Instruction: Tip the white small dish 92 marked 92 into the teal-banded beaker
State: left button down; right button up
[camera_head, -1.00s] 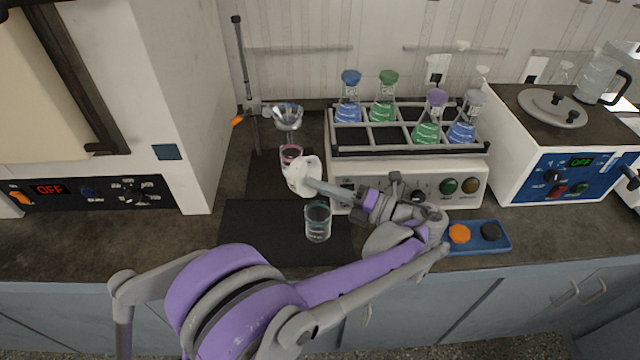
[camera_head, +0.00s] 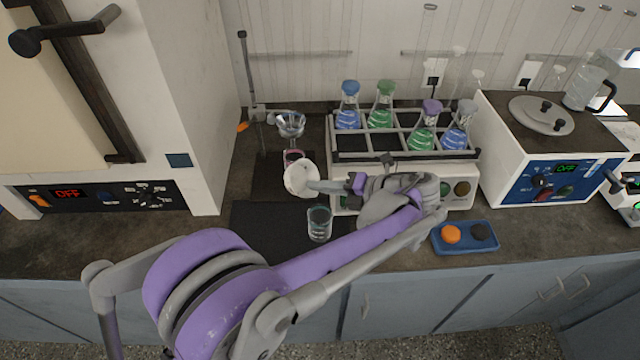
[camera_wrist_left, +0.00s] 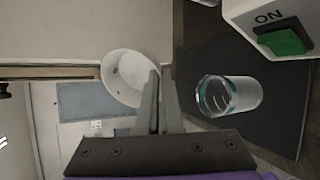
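The white small dish (camera_head: 299,178) is held up over the bench, just above and left of the beaker in the head view. It is tilted on its side with its round face toward the head camera; no marking can be read. My left gripper (camera_head: 317,186) is shut on its edge, and the dish also shows beyond the fingers in the left wrist view (camera_wrist_left: 125,78). The teal-banded beaker (camera_head: 320,224) stands upright on the black mat, apart from the dish. It also shows in the left wrist view (camera_wrist_left: 232,96). My right gripper is not in view.
A pink-banded beaker (camera_head: 292,156) stands under a funnel (camera_head: 291,124) behind the dish. A shaker with a rack (camera_head: 400,157) of stoppered flasks is at the back right. A blue tray (camera_head: 466,238) lies right of my forearm. The black mat (camera_head: 265,228) is clear left of the beaker.

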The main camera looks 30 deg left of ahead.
pick_arm(q)
jog(key=h+p, duration=0.1)
jog(key=p, duration=0.1)
jog(key=r+h+p, duration=0.1)
jog(key=h+p, duration=0.1)
jog(key=shift+a+r, duration=0.25)
jog(key=shift+r, duration=0.05)
jog(key=shift+h+p, duration=0.55)
jog(key=shift+h, duration=0.15)
jog(key=shift+f, duration=0.15)
